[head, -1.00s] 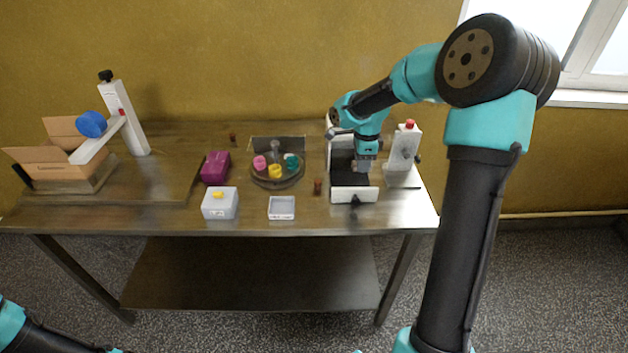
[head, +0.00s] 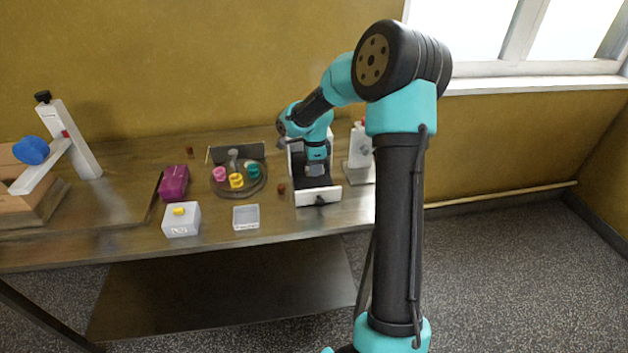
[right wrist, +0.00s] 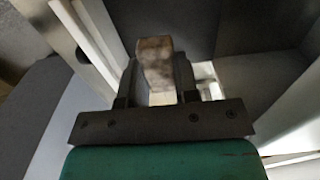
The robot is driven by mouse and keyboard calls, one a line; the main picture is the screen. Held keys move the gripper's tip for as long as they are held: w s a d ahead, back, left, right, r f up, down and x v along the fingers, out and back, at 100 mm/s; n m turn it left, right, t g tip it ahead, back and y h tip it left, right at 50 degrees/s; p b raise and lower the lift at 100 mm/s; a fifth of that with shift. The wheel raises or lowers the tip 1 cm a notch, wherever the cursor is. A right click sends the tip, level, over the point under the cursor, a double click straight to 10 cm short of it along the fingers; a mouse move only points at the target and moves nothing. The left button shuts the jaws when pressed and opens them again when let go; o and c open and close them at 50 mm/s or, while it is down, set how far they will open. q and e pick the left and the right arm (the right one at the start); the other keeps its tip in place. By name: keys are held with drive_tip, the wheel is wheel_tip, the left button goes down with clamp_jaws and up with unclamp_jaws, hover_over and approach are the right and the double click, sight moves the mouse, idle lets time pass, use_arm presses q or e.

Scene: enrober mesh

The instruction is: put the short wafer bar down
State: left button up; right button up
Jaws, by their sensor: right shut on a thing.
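My right gripper (head: 315,170) is over the dark bed of the white-sided enrober (head: 322,196) at the right of the table. In the right wrist view my right gripper (right wrist: 152,90) is shut on the short wafer bar (right wrist: 156,64), a mottled brown and pale block between its two fingers. In the head view the bar is too small or hidden to make out. I cannot tell whether the bar touches the bed below it. My left gripper is not in view.
Left of the enrober are a turntable (head: 250,190) with coloured pieces, a small clear tray (head: 246,224), a white box (head: 181,227) and a purple block (head: 174,183). A white stand (head: 360,167) is close on the right, partly behind my arm.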

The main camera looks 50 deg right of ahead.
sight(314, 186)
drive_tip(key=shift+f, duration=0.75)
drive_tip(key=shift+f, duration=1.9)
drive_tip(key=shift+f, duration=0.1)
drive_tip(key=o, duration=0.7)
drive_tip(key=shift+o, duration=0.2)
wheel_tip(314, 186, up, 12)
drive_tip(key=shift+r, duration=0.15)
drive_tip(key=shift+a, duration=0.1)
